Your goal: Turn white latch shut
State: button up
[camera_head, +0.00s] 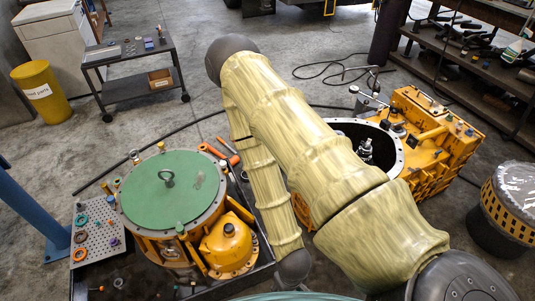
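I cannot clearly pick out a white latch. A small pale fitting (354,90) with a lever-like rod stands at the back of the open orange housing (440,150), but I cannot tell whether it is the latch. A round orange housing with a flat green cover (172,190) and a ring on top stands at the left. My arm reaches up and folds back down toward the bottom middle, covering the space between the two housings. Its wrist is at the bottom edge, and my gripper is not visible.
A perforated plate (95,228) with coloured rings lies at the left beside a blue post (30,212). A dark cart (130,85), a yellow bin (42,92) and a cluttered shelf (470,65) stand farther back. A cable (340,70) lies on the floor. A drum (508,205) is at right.

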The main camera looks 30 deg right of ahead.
aim_at(223, 164)
jog(key=u, duration=0.6)
jog(key=i, duration=0.95)
jog(key=z, duration=0.75)
